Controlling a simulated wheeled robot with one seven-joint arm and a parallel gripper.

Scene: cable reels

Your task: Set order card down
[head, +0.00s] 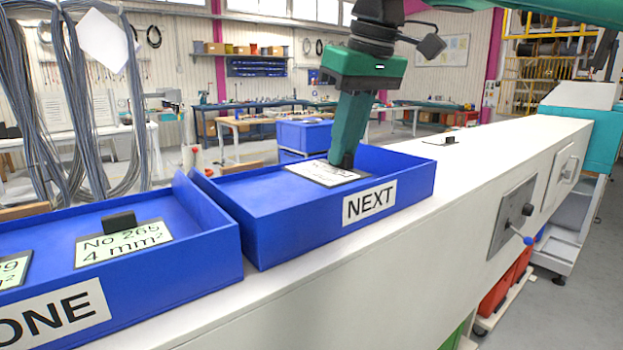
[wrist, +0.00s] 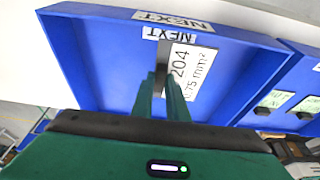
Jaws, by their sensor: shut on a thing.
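My gripper (head: 347,160) points down into the blue tray labelled NEXT (head: 400,195) and is shut on the black grip block of a white order card (head: 318,173). In the wrist view the fingers (wrist: 164,90) close on the dark block, and the order card (wrist: 190,72) reads "204" and "mm²". The card lies about flat inside the walls of the NEXT tray (wrist: 90,60), near its label side. I cannot tell whether it touches the tray floor. The fingers hide part of the block.
Left of it stands another blue tray (head: 150,285), its label partly cut off to "ONE", with a card "No 265 4 mm²" (head: 125,244) and part of another card (head: 14,271). A further card with a black block (head: 450,141) lies on the white top (head: 480,150) beyond the NEXT tray.

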